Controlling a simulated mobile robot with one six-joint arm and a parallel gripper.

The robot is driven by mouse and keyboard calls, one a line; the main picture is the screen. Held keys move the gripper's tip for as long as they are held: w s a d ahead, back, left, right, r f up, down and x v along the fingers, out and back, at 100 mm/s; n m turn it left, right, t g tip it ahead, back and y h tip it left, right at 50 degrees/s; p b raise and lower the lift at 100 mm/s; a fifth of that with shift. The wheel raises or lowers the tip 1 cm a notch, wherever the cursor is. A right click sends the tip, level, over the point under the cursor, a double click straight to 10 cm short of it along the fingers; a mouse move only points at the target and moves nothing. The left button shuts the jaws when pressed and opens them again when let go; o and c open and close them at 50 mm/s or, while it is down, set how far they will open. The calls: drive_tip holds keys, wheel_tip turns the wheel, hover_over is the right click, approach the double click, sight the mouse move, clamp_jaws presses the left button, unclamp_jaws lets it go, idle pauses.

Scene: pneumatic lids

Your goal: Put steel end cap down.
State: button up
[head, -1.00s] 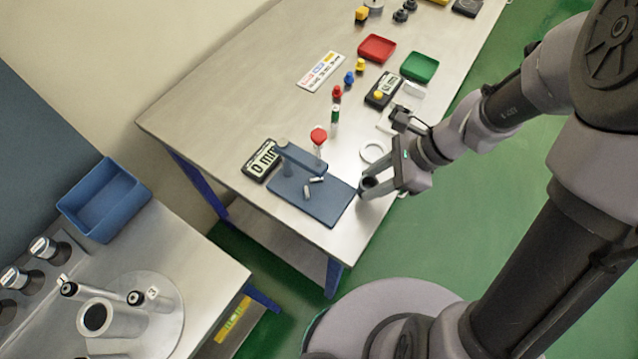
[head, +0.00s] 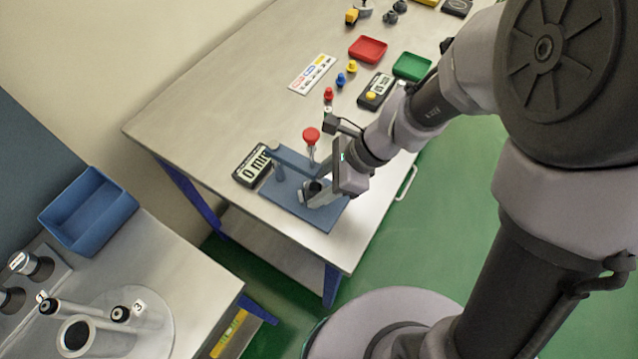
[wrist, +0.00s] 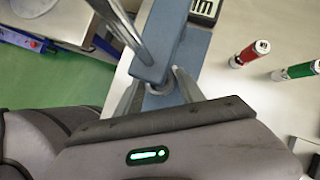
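My gripper (head: 312,192) is over the blue base plate (head: 328,216) of a small fixture, beside the fixture's blue arm (head: 296,160). I cannot tell whether the cap touches the plate. The small silver pieces on the plate are hidden behind my gripper.
Red (head: 367,49) and green (head: 411,66) trays lie farther back. A second table (head: 205,270) with a blue bin (head: 88,212) is at lower left.

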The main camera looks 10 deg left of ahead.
drive_tip(key=shift+o, duration=0.7)
drive_tip(key=shift+r, duration=0.1)
